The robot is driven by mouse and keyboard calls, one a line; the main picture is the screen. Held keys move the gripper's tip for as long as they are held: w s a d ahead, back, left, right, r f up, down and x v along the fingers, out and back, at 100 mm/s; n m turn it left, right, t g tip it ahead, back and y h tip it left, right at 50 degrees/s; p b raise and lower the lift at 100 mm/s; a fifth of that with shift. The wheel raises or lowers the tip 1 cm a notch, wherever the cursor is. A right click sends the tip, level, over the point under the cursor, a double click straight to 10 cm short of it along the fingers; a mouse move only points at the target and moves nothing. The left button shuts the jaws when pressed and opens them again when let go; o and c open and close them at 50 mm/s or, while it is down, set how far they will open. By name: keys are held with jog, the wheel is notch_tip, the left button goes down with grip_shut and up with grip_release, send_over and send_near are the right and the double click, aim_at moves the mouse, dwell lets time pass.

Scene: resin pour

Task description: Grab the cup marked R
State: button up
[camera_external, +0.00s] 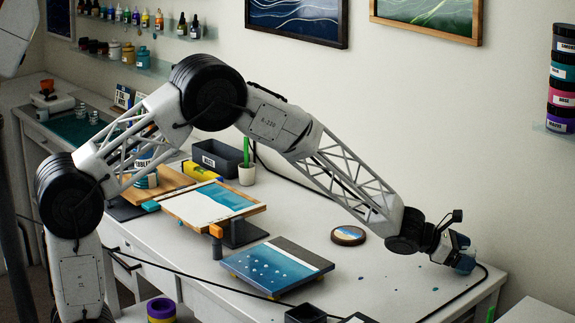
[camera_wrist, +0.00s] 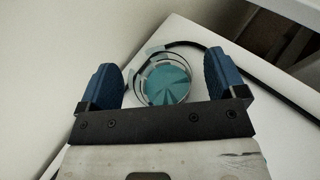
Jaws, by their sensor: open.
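In the wrist view a clear cup (camera_wrist: 167,82) with teal liquid stands between the blue fingers of my gripper (camera_wrist: 163,74). The fingers are open, one on each side of the cup, with a gap showing on both sides. No letter R can be read on this cup. In the external view my gripper (camera_external: 464,255) is low at the right end of the white table. The cup is hard to make out there behind the fingers.
A black cable (camera_wrist: 200,45) runs just behind the cup, near the table's edge. A round coaster (camera_external: 348,235) and a blue resin panel (camera_external: 276,266) lie left of my gripper. The white table (camera_external: 395,285) is mostly bare between them, with small blue drips.

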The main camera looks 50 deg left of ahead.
jog(key=shift+c, duration=0.2)
jog(key=c, duration=1)
jog(key=shift+o, duration=0.2)
jog(key=shift+r, duration=0.1)
jog(key=shift+r, duration=0.75)
notch_tip(320, 180, up, 2)
jog(key=shift+r, duration=0.1)
jog(key=s+a, duration=0.3)
jog(key=s, duration=0.4)
jog(key=s+a+r, duration=0.1)
jog(key=s+a, duration=0.1)
jog(key=s, duration=0.6)
jog(key=shift+a, duration=0.4)
